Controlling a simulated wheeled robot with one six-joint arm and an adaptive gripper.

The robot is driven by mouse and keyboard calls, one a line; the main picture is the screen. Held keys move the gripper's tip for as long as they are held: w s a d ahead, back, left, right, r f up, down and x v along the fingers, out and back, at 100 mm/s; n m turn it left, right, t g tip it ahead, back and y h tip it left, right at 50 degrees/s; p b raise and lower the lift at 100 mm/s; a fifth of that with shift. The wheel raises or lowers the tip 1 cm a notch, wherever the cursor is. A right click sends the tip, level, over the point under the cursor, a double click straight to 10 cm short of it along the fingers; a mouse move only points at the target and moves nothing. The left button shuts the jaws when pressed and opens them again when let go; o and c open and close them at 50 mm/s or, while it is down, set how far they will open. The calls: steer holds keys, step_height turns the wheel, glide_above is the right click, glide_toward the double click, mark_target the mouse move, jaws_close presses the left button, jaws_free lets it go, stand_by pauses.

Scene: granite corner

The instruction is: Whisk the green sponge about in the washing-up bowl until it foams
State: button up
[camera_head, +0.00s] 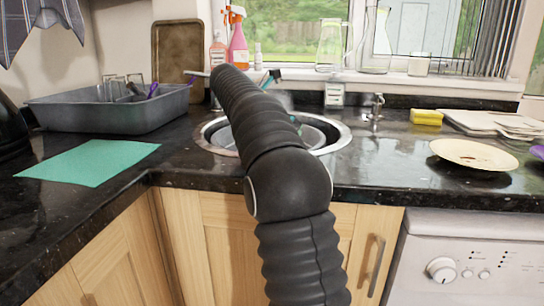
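A round metal sink (341,140) is set in the black worktop, with what looks like a grey washing-up bowl (316,137) inside it. My arm crosses in front and hides much of both. I cannot make out a green sponge in this view. A yellow sponge (425,117) lies on the worktop to the right of the tap. My gripper is hidden behind my arm, so I cannot see what it touches or holds. I cannot see any foam clearly.
A grey tub (105,115) with glasses stands at the left. A green mat (90,162) lies in front of it. The tap (376,106) is behind the sink. A cream plate (473,154) lies right. Bottles (238,46) and glass jugs (329,46) line the sill.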

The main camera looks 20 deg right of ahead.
steer(key=shift+r, duration=1.8)
stand_by(0.4)
steer(key=shift+r, duration=1.95)
